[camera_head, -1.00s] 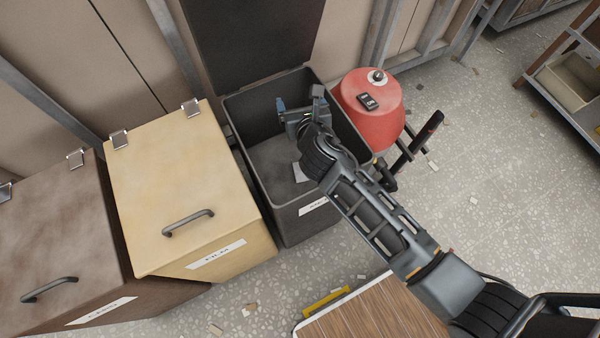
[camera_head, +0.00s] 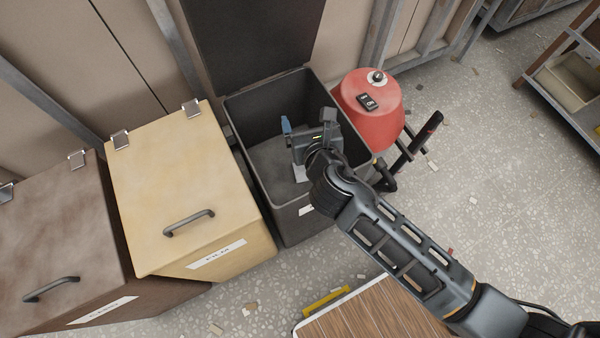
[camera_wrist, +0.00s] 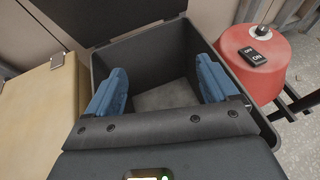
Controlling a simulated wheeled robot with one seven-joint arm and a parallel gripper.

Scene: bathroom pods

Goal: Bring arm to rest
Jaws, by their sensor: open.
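My gripper (camera_wrist: 160,95) is open, its two blue fingers apart with nothing between them. In the head view my gripper (camera_head: 305,122) is over the open dark grey bin (camera_head: 262,188), and my arm reaches there from the lower right. The bin's dark lid (camera_head: 250,40) stands raised against the wall. A small pale flat piece (camera_head: 300,173) shows inside the bin, partly hidden by my gripper. In the wrist view the bin floor (camera_wrist: 165,96) shows between the fingers.
A closed yellow bin (camera_head: 185,185) and a closed brown bin (camera_head: 55,240) stand to the left. A red vessel (camera_head: 372,115) with a black label is right of the open bin. A wooden surface (camera_head: 365,315) is below my arm. Speckled floor (camera_head: 500,170) is open at right.

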